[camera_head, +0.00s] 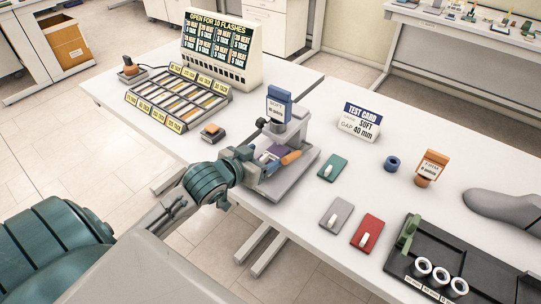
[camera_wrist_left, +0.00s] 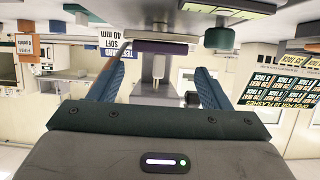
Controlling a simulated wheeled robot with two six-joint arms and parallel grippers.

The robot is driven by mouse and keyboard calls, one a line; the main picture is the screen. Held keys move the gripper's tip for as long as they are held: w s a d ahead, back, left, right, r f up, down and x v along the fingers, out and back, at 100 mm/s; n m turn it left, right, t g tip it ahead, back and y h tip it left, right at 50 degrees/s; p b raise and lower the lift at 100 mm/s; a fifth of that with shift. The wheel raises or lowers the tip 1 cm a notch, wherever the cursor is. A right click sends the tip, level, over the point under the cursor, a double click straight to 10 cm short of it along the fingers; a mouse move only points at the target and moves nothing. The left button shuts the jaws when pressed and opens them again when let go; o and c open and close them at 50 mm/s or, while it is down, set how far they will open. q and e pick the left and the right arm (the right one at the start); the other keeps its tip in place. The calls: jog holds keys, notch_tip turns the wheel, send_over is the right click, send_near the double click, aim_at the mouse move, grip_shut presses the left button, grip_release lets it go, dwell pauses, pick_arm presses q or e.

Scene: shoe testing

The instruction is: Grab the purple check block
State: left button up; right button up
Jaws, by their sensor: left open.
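The purple check block (camera_head: 264,156) sits at the grey test stand (camera_head: 284,186), partly hidden by my left gripper in the head view. In the left wrist view the purple block (camera_wrist_left: 160,47) shows beyond and between the two blue fingers. My left gripper (camera_head: 258,164) is at the near side of the stand. Its fingers (camera_wrist_left: 157,85) are apart with nothing clearly held between them. I cannot tell whether they touch the block. My right gripper is not in view.
An orange handle (camera_head: 291,157) and a blue labelled block (camera_head: 279,102) are on the stand close by. A test card (camera_head: 360,122) reads SOFT, gap 40 mm. Green (camera_head: 332,167), grey (camera_head: 337,215) and red (camera_head: 367,231) plates lie to the right. A slotted rack (camera_head: 180,97) stands left.

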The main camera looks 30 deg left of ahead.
aim_at(265, 156)
pick_arm(q)
jog(key=shift+p+x, duration=0.35)
jog(key=shift+x, duration=1.55)
jog(key=shift+d, duration=0.1)
jog(key=shift+s, duration=0.1)
jog(key=c, duration=1.2)
jog(key=shift+o, duration=0.2)
jog(key=shift+r, duration=0.1)
